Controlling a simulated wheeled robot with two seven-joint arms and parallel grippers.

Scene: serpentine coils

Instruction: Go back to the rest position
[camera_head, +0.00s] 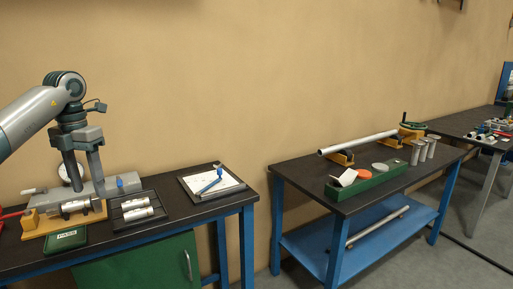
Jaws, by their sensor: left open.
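My left gripper (82,168) hangs at the end of the grey left arm, which comes in from the left. Its fingers point down and are apart, with nothing seen between them. It is over the back of the left bench (180,212), in front of a grey block-like fixture (120,183) with a round dial. Whether the fingertips touch the fixture I cannot tell. My right gripper does not show.
Metal cylinders lie on a wooden holder (62,224) and in a black rack (147,222). A green PASS plate (65,240) and a clipboard (212,184) lie nearby. A second bench (300,178) bears a long tube (358,143) and a green tray (368,186). A gap separates the benches.

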